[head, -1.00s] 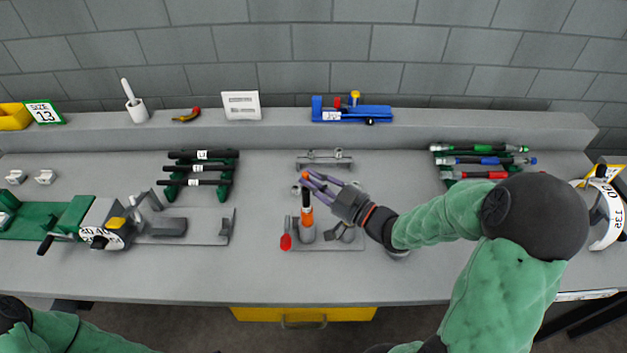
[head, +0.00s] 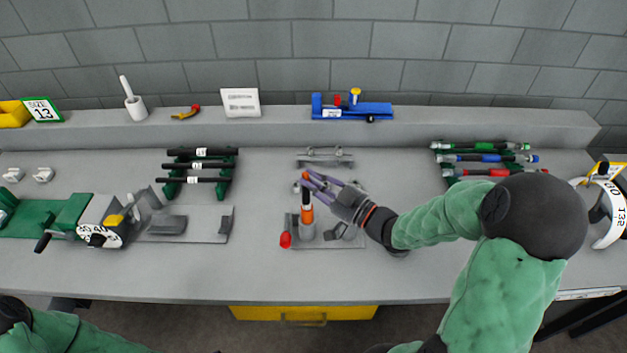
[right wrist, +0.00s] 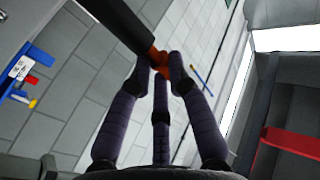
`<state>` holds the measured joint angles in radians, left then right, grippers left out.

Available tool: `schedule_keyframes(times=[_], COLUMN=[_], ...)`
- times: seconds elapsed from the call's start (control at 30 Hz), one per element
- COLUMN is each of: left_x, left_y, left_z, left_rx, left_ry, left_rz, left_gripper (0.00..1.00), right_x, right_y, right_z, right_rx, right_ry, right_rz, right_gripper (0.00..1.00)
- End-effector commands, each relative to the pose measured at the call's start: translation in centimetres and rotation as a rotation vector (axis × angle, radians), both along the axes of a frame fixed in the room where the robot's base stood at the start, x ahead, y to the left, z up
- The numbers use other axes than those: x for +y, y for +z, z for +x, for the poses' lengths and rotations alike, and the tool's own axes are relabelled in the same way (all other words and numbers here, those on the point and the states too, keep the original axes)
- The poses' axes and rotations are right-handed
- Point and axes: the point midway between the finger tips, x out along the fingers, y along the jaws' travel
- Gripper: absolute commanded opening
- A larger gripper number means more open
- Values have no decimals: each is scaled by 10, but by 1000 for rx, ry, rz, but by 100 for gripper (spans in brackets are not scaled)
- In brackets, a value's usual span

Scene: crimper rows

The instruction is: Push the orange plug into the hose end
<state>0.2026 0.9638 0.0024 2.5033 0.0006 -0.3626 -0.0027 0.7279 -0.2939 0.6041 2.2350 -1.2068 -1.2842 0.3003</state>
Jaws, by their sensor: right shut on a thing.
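A black hose (head: 307,197) stands upright in a clamp fixture (head: 330,243) at the middle of the bench, with an orange band (head: 307,215) around its lower part. My right gripper (head: 308,178) is at the hose's top end, its purple fingers shut on the small orange plug (head: 305,176). In the right wrist view the plug (right wrist: 158,60) sits between the fingertips, against the end of the black hose (right wrist: 125,22). The fingers partly hide the plug, and I cannot tell how deep it sits. My left gripper is out of view.
A red-ended lever (head: 286,240) stands just left of the hose. Black hoses (head: 200,167) lie on a rack to the left, colour-banded ones (head: 487,160) to the right. A crimper with a dial (head: 97,235) is at left. A blue tool (head: 352,112) is on the back ledge.

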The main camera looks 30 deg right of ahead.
Motion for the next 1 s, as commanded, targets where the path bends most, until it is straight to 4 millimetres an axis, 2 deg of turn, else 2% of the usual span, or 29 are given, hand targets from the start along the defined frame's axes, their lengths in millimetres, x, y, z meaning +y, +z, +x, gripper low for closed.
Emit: schedule_keyframes(times=[0.3, 0.33, 0.4, 0.43, 0.87, 1.0], left_x=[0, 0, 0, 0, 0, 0], left_y=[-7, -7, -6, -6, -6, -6], left_z=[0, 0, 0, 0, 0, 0], left_rx=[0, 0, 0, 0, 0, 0], left_ry=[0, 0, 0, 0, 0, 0], left_rz=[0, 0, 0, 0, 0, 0], left_gripper=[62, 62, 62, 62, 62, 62], right_x=[0, 0, 0, 0, 0, -3], right_y=[-8, -8, -8, -8, -7, -8], right_z=[0, 0, 0, 0, -1, -7], right_rx=[0, 0, 1, 2, 1, 1], right_ry=[0, 0, 0, 0, 0, -2], right_rz=[0, 0, 1, 0, 1, -1], right_gripper=[7, 21, 41, 46, 46, 46])
